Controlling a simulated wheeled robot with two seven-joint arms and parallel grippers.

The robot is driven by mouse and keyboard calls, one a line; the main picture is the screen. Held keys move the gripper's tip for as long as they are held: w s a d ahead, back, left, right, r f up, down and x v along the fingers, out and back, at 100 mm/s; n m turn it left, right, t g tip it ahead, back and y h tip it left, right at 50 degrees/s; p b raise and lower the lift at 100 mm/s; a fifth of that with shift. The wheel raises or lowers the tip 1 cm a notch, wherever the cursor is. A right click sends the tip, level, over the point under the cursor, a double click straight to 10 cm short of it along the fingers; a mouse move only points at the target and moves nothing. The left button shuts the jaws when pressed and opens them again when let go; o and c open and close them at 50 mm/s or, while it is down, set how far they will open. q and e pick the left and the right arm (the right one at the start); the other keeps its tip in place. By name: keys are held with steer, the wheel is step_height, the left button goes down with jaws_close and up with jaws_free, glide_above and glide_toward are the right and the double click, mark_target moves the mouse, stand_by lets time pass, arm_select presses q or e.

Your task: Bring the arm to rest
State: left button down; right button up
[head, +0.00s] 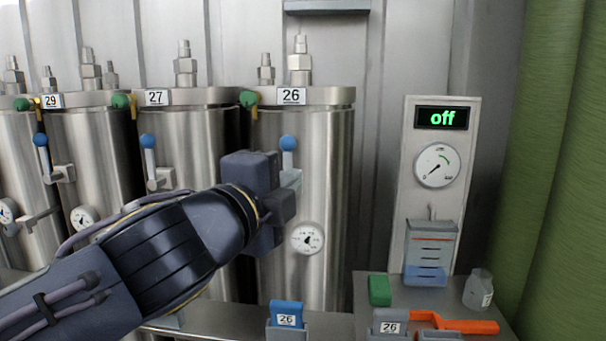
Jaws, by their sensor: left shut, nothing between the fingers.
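My left gripper (265,203) reaches in from the lower left and stands in front of vessel 26 (333,180). It looks shut, with nothing visible in it; its fingertips face away and are mostly hidden by its own body. It overlaps the grey valve body of vessel 26, and I cannot tell whether they touch. That valve's blue-knobbed lever (288,143) points upward just above the gripper. My right gripper is out of view.
Vessel 27 (190,128) and vessel 29 (85,125) stand to the left. The panel (412,190) reads "off". A green block (379,290), a small bottle (478,289), an orange-handled tool (470,326) and blue-and-grey 26-labelled items (287,308) are below.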

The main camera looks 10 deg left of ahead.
arm_select(q)
steer(key=s+a+f+n+g+y, duration=0.2)
steer(key=a+f+n, duration=0.4)
steer(key=f, duration=0.3)
steer(key=s+a+f+n+g+y, duration=0.3)
steer(key=a+f+n, duration=0.3)
steer(key=f, duration=0.4)
steer(key=s+a+f+n+g+h, duration=0.15)
steer(key=s+f+n+g, duration=0.45)
steer(key=s+f+n, duration=0.7)
step_height(320, 180, up, 16)
steer(key=s+d+m+h+p, duration=0.1)
steer(key=s+m+p, duration=0.1)
steer(key=p, duration=1.9)
steer(key=shift+s, duration=0.15)
steer(key=shift+f+h, duration=0.1)
steer(key=shift+h, duration=0.15)
